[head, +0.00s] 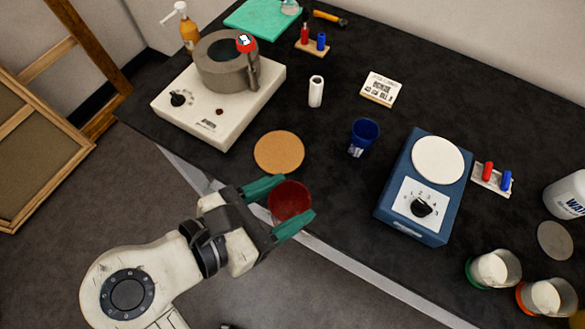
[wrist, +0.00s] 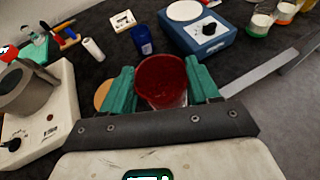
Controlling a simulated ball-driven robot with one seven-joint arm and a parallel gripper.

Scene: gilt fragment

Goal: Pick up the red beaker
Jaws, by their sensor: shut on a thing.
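The red beaker (head: 289,200) is between the two green fingers of my gripper (head: 279,208) at the table's front edge in the head view. The gripper is shut on it. In the wrist view, the red beaker (wrist: 161,80) sits upright between the fingers of my gripper (wrist: 163,84), with its open rim towards the camera.
A round cork mat (head: 279,152) lies just behind the beaker. A white heater with a grey pot (head: 218,95) stands at left. Several glass beakers (head: 493,268) are at right.

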